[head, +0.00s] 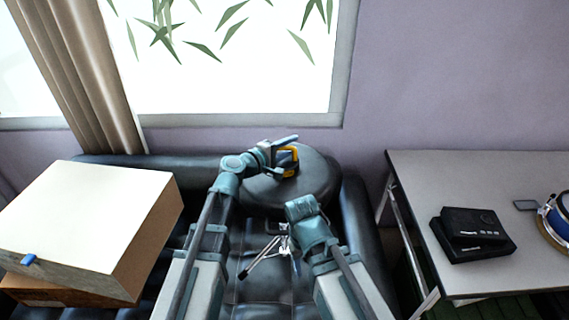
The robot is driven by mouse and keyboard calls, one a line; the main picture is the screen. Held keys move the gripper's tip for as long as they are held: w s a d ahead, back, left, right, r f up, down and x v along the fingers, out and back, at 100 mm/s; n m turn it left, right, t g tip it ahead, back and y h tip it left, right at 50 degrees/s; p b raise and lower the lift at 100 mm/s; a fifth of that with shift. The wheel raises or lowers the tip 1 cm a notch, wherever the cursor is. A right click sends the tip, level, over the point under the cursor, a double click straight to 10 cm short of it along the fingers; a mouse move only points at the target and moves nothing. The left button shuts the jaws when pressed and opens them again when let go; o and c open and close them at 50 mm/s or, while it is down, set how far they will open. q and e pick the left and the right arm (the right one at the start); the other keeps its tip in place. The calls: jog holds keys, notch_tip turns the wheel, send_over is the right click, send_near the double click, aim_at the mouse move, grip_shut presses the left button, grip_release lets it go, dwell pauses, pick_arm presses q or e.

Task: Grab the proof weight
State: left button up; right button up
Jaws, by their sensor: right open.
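I cannot say for sure which thing is the proof weight. A small yellow-orange and dark object (291,155) is at my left gripper (284,157), above or on the round dark seat (310,181). The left fingers lie along its upper and lower sides; whether they press on it is not clear. My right gripper (302,208) is lower, in front of the seat. It is open, with no object visible in it; its fingertips are hard to make out.
A large cardboard box (85,215) stands on the left of the dark sofa (245,290). Silver metal legs (268,254) show between my arms.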

pick_arm(q)
jog(key=shift+w+d+f, duration=0.1)
jog(key=shift+w+d, duration=0.15)
jog(key=shift+w, duration=0.05)
grip_shut()
jog(key=shift+s, duration=0.1)
dwell(1.1)
